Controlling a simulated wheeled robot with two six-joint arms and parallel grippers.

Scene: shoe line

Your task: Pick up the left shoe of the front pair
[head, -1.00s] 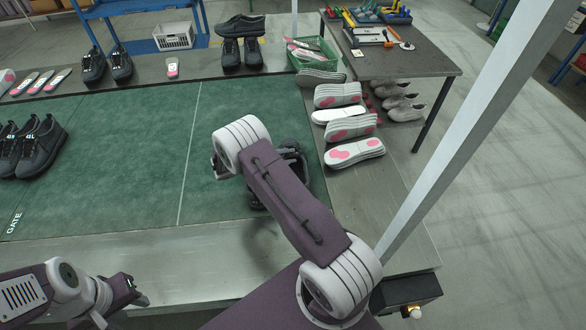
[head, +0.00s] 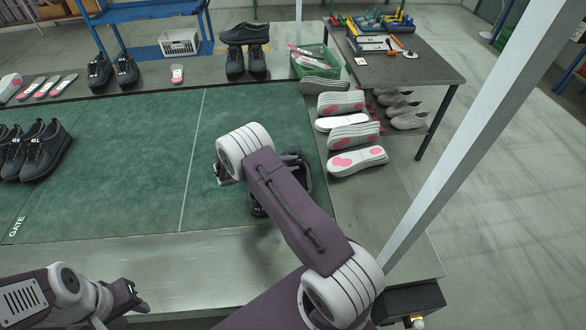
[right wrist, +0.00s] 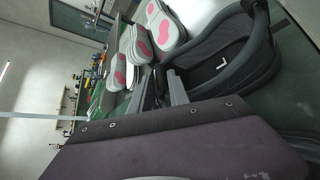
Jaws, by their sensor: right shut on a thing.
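A dark shoe (head: 297,168) lies on the green mat (head: 140,150), largely hidden behind my right arm in the head view. In the right wrist view its dark upper (right wrist: 255,50) fills the upper right, with a white L-shaped mark on the insole. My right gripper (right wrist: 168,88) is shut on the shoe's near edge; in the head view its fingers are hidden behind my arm. Whether the shoe is off the mat cannot be told. My left gripper (head: 137,300) is open and empty, low at the left, over the near metal edge.
Another dark pair (head: 38,150) stands at the mat's left. Soles (head: 357,160) line the right-hand ledge, beside a green basket (head: 315,62). More dark shoes (head: 245,50) stand along the back ledge. A pale post (head: 455,140) rises at the right. The mat's middle is clear.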

